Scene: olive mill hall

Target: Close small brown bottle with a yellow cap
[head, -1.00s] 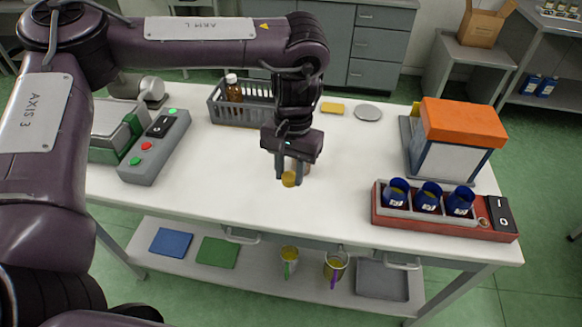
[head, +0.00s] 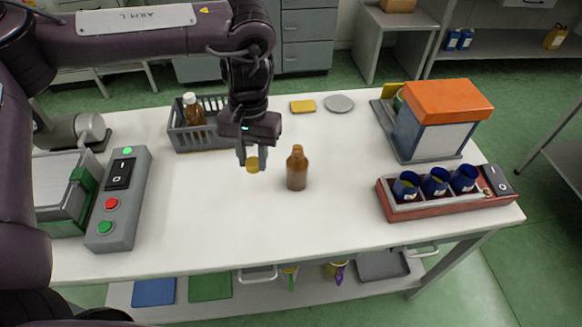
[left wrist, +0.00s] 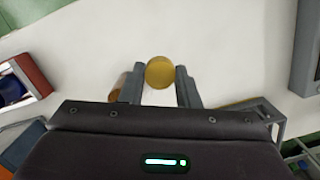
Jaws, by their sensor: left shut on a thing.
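A small brown bottle (head: 297,170) stands upright and uncapped on the white table, right of my left gripper in the head view. My left gripper (head: 253,160) points down and is shut on a yellow cap (head: 253,165), holding it apart from the bottle. In the left wrist view the cap (left wrist: 160,72) sits between the two fingertips of the gripper (left wrist: 160,76). A brown piece, probably the bottle (left wrist: 119,90), shows there beside the left finger, mostly hidden. My right gripper is not in view.
A grey crate (head: 180,137) with a white-capped brown bottle (head: 194,109) stands behind left. A grey button box (head: 118,198) is at left. A red rack (head: 440,205) with blue cups and an orange-topped machine (head: 433,100) are at right. The table front middle is clear.

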